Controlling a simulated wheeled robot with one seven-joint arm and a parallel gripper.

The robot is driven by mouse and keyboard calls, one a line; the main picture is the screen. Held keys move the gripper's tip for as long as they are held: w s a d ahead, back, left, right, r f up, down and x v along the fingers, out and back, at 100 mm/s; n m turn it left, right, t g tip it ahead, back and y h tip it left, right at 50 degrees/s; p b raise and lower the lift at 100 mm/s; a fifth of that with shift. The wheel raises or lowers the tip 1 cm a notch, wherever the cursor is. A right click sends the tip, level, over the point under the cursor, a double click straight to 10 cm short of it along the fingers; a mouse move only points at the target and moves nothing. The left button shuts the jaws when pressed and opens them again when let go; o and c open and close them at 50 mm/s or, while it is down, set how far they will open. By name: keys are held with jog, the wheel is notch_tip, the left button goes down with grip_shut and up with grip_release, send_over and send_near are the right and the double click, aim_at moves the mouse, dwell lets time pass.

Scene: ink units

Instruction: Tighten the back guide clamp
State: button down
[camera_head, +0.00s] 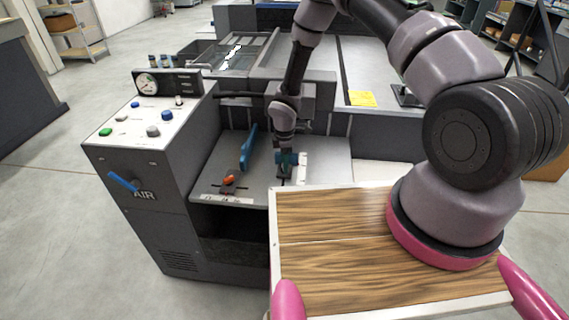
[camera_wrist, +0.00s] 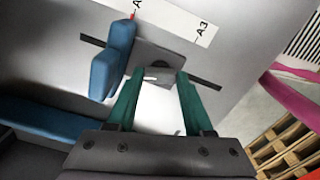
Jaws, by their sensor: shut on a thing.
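My gripper (camera_head: 287,158) reaches down to the grey table of the machine, beside a white scale strip. In the wrist view its two green fingers (camera_wrist: 158,78) are closed with a gap between them, around a small grey clamp piece (camera_wrist: 160,73) on a grey plate (camera_wrist: 172,54). The fingers and arm hide most of the clamp, so its angle cannot be told. A blue guide block (camera_wrist: 112,62) stands just left of the fingers, next to a dark slot. The scale strip (camera_wrist: 178,16) shows an A3 mark and a red mark beyond the fingertips.
A long blue guide (camera_head: 248,148) and an orange-red knob (camera_head: 229,180) are left of my gripper. A control panel (camera_head: 150,118) with buttons and a gauge stands further left, above a blue AIR lever (camera_head: 123,181). A wooden top (camera_head: 345,265) lies in front.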

jog(key=m, duration=0.6)
jog(key=shift+m, duration=0.3)
jog(key=m, duration=0.5)
jog(key=shift+m, duration=0.4)
jog(key=shift+c, duration=1.4)
grip_release()
notch_tip(320, 180, up, 11)
